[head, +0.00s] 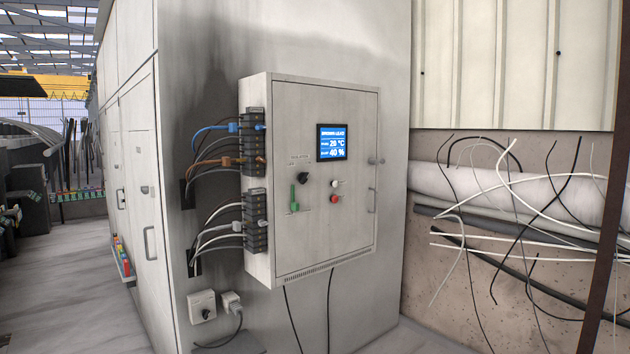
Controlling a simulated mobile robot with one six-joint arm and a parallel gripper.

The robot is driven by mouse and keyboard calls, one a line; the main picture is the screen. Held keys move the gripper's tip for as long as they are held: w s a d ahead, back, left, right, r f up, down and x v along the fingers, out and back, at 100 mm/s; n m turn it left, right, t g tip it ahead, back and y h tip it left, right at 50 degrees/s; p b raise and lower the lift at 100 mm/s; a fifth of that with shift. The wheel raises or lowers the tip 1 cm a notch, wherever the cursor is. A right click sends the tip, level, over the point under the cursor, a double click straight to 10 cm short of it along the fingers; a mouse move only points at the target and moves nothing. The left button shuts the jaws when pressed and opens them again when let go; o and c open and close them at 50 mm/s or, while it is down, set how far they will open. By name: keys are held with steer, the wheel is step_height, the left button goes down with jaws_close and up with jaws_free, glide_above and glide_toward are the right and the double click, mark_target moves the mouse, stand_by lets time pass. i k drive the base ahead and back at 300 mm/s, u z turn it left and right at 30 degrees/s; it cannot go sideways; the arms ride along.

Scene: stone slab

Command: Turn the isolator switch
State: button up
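A small white box with a round rotary knob (202,307) is mounted low on the grey cabinet wall, below and left of the control box; it looks like the isolator switch. Its knob position is too small to read surely. My gripper is not in view.
The control box door has a lit blue screen (332,142), a red button (334,198) and a handle (372,201). Cables plug into its left side. A plug (231,301) sits beside the white box. Loose wires (520,220) stick out at right. Floor (70,280) is open at left.

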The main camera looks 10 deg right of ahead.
mark_target(302, 177)
steer(key=u, duration=1.4)
steer(key=k, duration=0.1)
steer(key=z, duration=2.6)
steer(key=i, duration=2.65)
steer(key=u, duration=0.4)
